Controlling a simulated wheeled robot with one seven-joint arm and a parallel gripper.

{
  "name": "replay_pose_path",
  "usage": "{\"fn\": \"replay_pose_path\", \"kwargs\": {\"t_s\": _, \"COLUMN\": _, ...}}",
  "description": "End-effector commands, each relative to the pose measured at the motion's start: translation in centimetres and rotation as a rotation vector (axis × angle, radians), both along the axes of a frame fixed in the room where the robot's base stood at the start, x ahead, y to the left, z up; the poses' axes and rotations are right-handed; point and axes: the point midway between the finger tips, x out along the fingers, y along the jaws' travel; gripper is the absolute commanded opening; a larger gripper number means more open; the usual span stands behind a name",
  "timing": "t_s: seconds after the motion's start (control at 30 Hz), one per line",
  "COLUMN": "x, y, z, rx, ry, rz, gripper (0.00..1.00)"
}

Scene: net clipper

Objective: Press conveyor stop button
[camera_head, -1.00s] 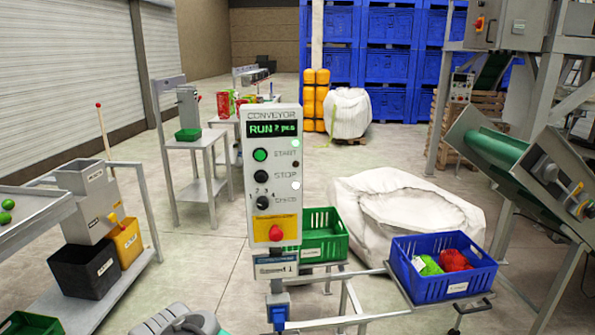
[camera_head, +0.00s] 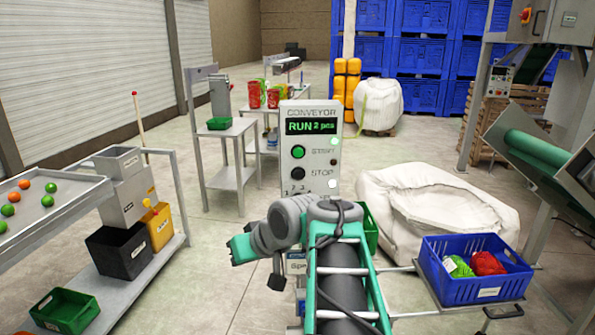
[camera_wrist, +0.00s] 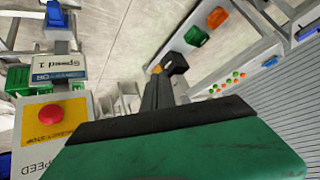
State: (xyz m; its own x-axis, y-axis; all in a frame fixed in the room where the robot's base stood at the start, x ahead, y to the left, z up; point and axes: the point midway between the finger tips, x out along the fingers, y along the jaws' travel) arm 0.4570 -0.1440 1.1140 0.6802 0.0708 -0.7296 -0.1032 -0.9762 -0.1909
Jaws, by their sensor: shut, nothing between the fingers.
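The conveyor control panel (camera_head: 312,113) stands upright in the middle of the head view. Its display reads RUN 2 pcs. The black STOP button (camera_head: 298,173) sits below the green START button (camera_head: 298,152). Both are uncovered; a lamp beside STOP is white. My arm hides the panel's lower part. My gripper (camera_head: 240,250) is in front of and below the STOP button, apart from it, and points left. In the wrist view my gripper (camera_wrist: 165,85) has its dark fingers together and empty. There the red emergency stop button (camera_wrist: 50,112) shows at left, close by; the STOP button is out of view.
A blue crate (camera_head: 475,286) with red and green nets stands at right, near a white bulk bag (camera_head: 372,200). A cart with a black bin (camera_head: 119,252) and a tray of balls is at left. Open floor lies between cart and panel.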

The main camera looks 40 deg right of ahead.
Motion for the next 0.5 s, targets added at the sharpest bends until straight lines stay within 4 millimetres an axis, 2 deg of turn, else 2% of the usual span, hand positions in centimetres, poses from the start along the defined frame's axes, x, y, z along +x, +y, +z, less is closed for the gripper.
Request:
{"fn": "replay_pose_path", "kwargs": {"t_s": 0.03, "x": -0.2, "y": -3.5, "z": 2.5, "rx": 0.001, "ry": -0.060, "rz": -0.040, "gripper": 0.00}}
{"fn": "replay_pose_path", "kwargs": {"t_s": 0.1, "x": -1.0, "y": -7.0, "z": 5.4, "rx": -0.001, "ry": -0.142, "rz": -0.066, "gripper": 0.00}}
{"fn": "replay_pose_path", "kwargs": {"t_s": 0.2, "x": -2.8, "y": -10.7, "z": 8.7, "rx": -0.011, "ry": -0.235, "rz": -0.090, "gripper": 0.00}}
{"fn": "replay_pose_path", "kwargs": {"t_s": 0.33, "x": -4.8, "y": -13.2, "z": 11.2, "rx": -0.026, "ry": -0.304, "rz": -0.103, "gripper": 0.00}}
{"fn": "replay_pose_path", "kwargs": {"t_s": 0.5, "x": -5.4, "y": -13.7, "z": 11.9, "rx": -0.029, "ry": -0.325, "rz": -0.102, "gripper": 0.00}}
